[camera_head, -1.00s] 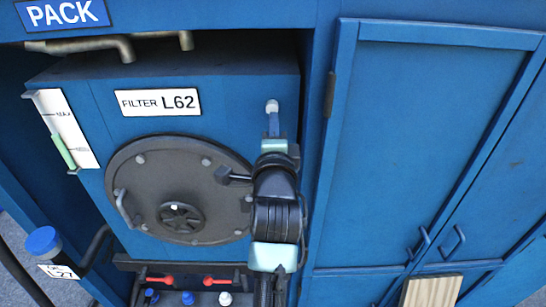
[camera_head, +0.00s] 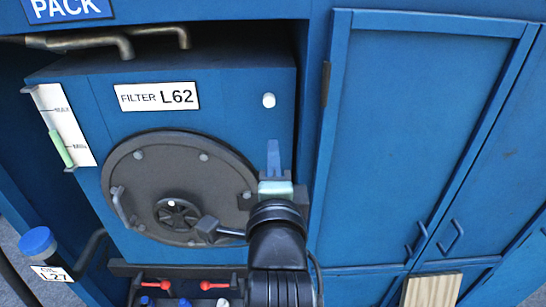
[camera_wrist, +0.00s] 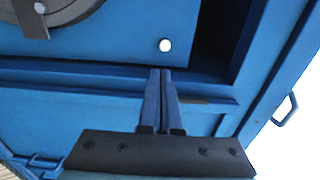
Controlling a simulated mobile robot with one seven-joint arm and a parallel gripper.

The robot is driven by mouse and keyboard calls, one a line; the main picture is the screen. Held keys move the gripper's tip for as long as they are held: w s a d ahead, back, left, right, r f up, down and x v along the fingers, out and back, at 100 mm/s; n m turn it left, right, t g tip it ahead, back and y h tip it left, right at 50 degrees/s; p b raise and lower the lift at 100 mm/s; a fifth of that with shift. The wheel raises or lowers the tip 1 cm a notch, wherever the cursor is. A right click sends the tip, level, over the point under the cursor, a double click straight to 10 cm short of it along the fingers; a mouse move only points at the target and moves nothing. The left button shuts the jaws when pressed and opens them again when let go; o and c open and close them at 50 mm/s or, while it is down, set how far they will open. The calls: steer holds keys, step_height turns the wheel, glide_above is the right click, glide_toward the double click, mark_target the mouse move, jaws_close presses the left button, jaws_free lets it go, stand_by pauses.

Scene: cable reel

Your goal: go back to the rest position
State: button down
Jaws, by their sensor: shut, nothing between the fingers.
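My gripper (camera_head: 273,146) is in front of the blue filter box, below a white round knob (camera_head: 269,100) on its upper right. The fingers are together, with nothing between them. In the wrist view my gripper (camera_wrist: 161,72) points up the picture with its fingers shut, and the white knob (camera_wrist: 165,45) shows just beyond the tips, apart from them. The filter box (camera_head: 230,75) carries a label reading FILTER L62 (camera_head: 157,97) and a round dark hatch (camera_head: 125,165) with a central handwheel (camera_head: 178,216). My arm hides the box's lower right.
A tall blue cabinet door (camera_head: 420,110) stands right of the box. A level gauge (camera_head: 58,125) is on the left. A blue-capped filler (camera_head: 38,242) labelled L27 is at lower left. Red handles (camera_head: 215,285) sit below the box. A slatted pale panel (camera_head: 432,290) is at lower right.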

steer(key=shift+s+r, duration=0.1)
steer(key=shift+s, duration=0.1)
steer(key=s+r+n+t, duration=0.3)
steer(key=s+r+n, duration=0.2)
steer(key=r, duration=0.5)
steer(key=s+r+n+t, duration=0.3)
steer(key=s+r+n, duration=0.2)
steer(key=r, duration=0.5)
steer(key=s+a+r+n+t, duration=0.1)
steer(key=s+r+n+t, duration=0.2)
steer(key=s+r+n, duration=0.2)
step_height(320, 180, up, 6)
steer(key=n, duration=0.3)
steer(key=shift+f, duration=0.15)
steer(key=shift+f, duration=0.1)
